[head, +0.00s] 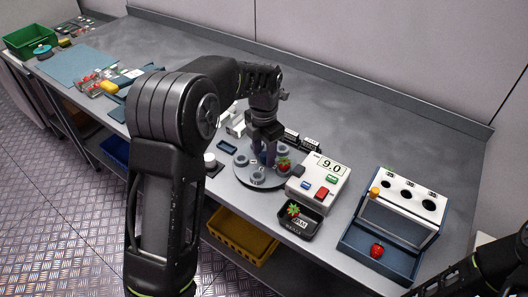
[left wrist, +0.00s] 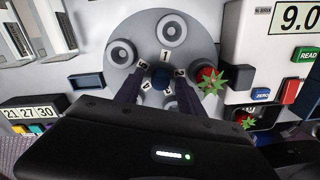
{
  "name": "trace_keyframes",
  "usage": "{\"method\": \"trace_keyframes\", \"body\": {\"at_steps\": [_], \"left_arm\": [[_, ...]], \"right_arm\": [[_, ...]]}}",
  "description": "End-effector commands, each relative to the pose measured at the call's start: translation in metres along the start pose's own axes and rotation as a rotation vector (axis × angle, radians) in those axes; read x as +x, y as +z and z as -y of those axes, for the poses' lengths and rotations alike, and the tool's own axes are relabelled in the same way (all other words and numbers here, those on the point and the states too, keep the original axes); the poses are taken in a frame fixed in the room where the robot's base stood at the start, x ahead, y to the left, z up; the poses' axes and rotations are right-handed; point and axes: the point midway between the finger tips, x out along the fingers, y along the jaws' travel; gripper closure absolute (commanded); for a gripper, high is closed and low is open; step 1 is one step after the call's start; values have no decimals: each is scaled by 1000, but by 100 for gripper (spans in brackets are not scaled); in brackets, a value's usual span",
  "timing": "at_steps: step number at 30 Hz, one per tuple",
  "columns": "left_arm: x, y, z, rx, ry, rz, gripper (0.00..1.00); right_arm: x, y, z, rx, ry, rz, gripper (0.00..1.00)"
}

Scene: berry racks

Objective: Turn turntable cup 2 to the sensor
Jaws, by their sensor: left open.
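The grey round turntable (head: 243,178) stands on the bench; it also fills the top of the left wrist view (left wrist: 142,32). It carries several ring-shaped cups, and a strawberry (left wrist: 210,78) sits at the cup on its right side. A blue central knob (left wrist: 162,78) has number labels around it; I read a 1 on the far side, but cup 2's label is not clear. My left gripper (head: 265,158) points down over the middle, open, with its fingers on either side of the knob. Contact cannot be told. My right gripper is out of view.
A white box with a 9.0 display (head: 318,180) stands right of the turntable, with a black tray (head: 313,235) holding a strawberry before it. A blue-and-white rack (head: 385,264) stands further right. Small black labelled blocks (head: 308,143) stand behind. The bench's back right is clear.

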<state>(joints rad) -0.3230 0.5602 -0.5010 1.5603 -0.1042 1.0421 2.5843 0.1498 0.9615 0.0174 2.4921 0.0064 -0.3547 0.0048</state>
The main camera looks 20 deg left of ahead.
Motion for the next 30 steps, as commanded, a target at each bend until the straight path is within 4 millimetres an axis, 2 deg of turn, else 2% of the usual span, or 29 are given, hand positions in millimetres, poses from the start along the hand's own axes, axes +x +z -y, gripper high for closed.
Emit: {"method": "trace_keyframes", "body": {"at_steps": [5,18,30], "left_arm": [[-10,1,0,0,2,3,54],[-73,1,0,0,2,2,54],[-78,0,0,0,0,0,54]], "right_arm": [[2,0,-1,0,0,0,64],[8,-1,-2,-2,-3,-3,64],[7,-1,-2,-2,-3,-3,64]]}}
